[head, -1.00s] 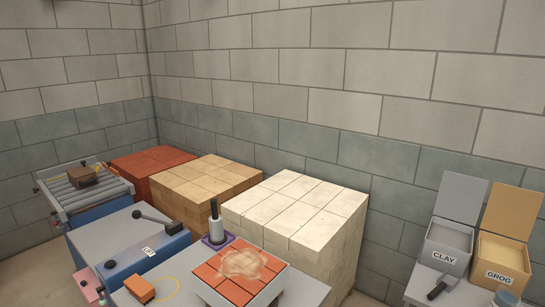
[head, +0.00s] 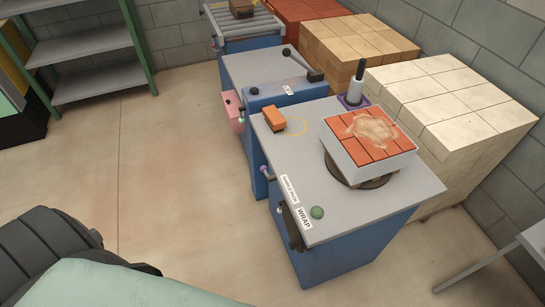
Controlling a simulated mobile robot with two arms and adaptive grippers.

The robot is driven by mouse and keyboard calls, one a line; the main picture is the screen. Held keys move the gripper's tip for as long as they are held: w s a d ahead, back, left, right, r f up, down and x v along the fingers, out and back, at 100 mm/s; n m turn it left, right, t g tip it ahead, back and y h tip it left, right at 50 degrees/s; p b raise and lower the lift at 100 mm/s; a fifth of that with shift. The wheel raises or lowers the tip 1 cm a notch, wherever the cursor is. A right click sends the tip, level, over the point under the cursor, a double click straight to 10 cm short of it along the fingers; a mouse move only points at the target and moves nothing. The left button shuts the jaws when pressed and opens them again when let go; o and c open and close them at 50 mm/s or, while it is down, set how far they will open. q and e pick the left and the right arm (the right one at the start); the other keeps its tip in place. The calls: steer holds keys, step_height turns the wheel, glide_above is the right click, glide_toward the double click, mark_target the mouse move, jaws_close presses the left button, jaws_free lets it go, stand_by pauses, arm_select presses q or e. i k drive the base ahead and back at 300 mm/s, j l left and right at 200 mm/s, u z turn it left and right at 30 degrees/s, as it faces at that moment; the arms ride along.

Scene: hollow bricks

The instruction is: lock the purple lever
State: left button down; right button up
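A small lever with a purple knob (head: 264,170) sticks out from the left side of the blue, grey-topped wrapping bench (head: 300,160) in the head view. It is small here, and I cannot tell its lock position. Neither of my grippers shows. Dark ridged and pale green parts, probably mine, fill the bottom left corner, away from the bench.
A block of orange bricks (head: 365,125) sits on a turntable (head: 352,180) on the bench. An orange box (head: 274,119) lies nearby. A second blue bench (head: 260,72) with a black lever stands behind. Brick stacks (head: 440,95) stand right. The floor (head: 165,160) at left is clear.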

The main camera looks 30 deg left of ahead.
mark_target(263, 169)
steer(key=u, duration=0.95)
